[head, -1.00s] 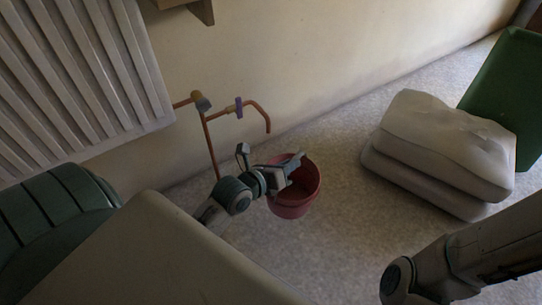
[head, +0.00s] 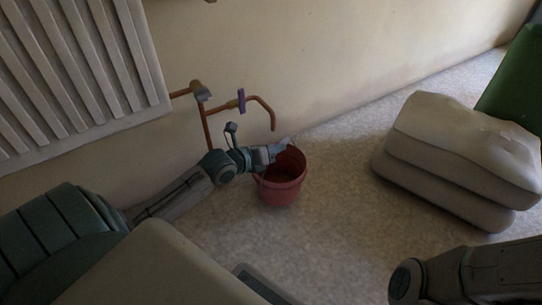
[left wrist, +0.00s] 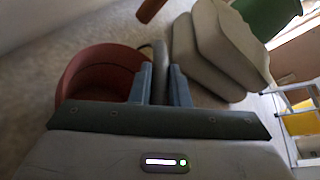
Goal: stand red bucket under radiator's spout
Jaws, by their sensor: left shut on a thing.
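The red bucket (head: 280,190) is open-topped and looks roughly upright in the head view. In the left wrist view the bucket (left wrist: 95,75) fills the area left of the fingers (left wrist: 161,85). The radiator (head: 75,75) hangs on the wall at upper left. Its copper spout (head: 268,108) bends downward, with a purple valve handle (head: 241,100). In the picture the spout's tip is just above the bucket's rim. I cannot tell whether the bucket touches the floor. My right gripper is out of view.
Stacked pale sacks (head: 460,155) lie on the floor at right, with a green object (head: 515,85) behind them. Speckled floor (head: 335,205) is clear between bucket and sacks. A yellow item (left wrist: 300,123) and a ladder-like frame show in the left wrist view.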

